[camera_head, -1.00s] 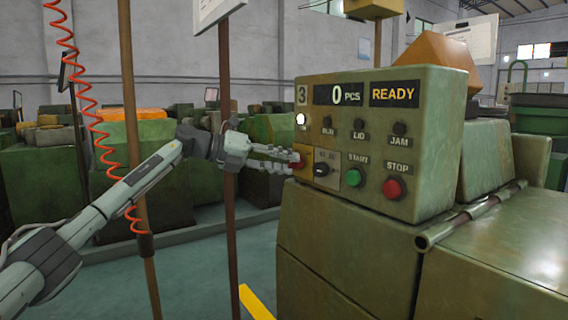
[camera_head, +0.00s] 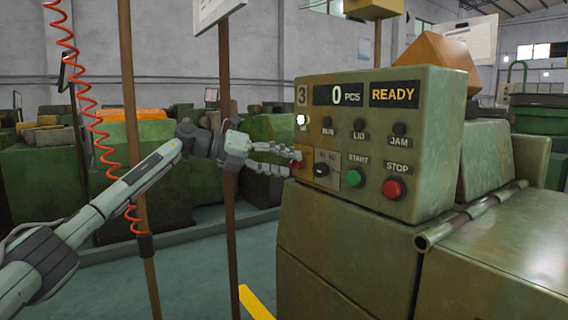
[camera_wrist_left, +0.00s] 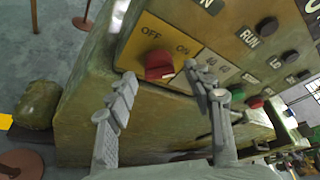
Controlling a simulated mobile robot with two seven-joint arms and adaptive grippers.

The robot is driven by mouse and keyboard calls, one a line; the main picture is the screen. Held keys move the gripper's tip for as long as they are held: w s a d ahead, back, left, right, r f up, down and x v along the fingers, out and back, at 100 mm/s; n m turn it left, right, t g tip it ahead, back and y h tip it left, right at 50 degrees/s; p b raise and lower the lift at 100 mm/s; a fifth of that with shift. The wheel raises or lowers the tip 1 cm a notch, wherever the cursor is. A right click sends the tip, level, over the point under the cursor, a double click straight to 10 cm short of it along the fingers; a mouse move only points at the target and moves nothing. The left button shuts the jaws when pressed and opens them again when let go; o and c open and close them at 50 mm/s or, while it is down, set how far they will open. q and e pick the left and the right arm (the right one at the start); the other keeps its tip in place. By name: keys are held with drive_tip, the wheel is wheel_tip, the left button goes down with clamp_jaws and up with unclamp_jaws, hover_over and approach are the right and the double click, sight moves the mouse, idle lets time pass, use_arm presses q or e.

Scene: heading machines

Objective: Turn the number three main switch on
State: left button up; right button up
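The number three control panel (camera_head: 440,110) shows a 3, "0 PCS" and a lit "READY". The main switch is a red knob (camera_wrist_left: 159,66) on a yellow OFF/ON plate (camera_wrist_left: 152,36); a pale mark on the knob is at its right end, towards the ON side. In the head view the red knob (camera_head: 298,164) is partly hidden by my fingers. The white lamp (camera_head: 301,120) above it is lit. My left gripper (camera_wrist_left: 162,94) is open, its fingers apart on either side of the knob's front and not closed on it. My right gripper is out of view.
Beside the main switch are a black selector (camera_head: 321,170), a green START button (camera_head: 354,178) and a red STOP button (camera_head: 394,189). A brown post (camera_head: 228,240) and a coiled red hose (camera_head: 85,100) stand near my left arm.

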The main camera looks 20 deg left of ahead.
use_arm(q)
drive_tip(key=v, duration=1.2)
idle(0.3)
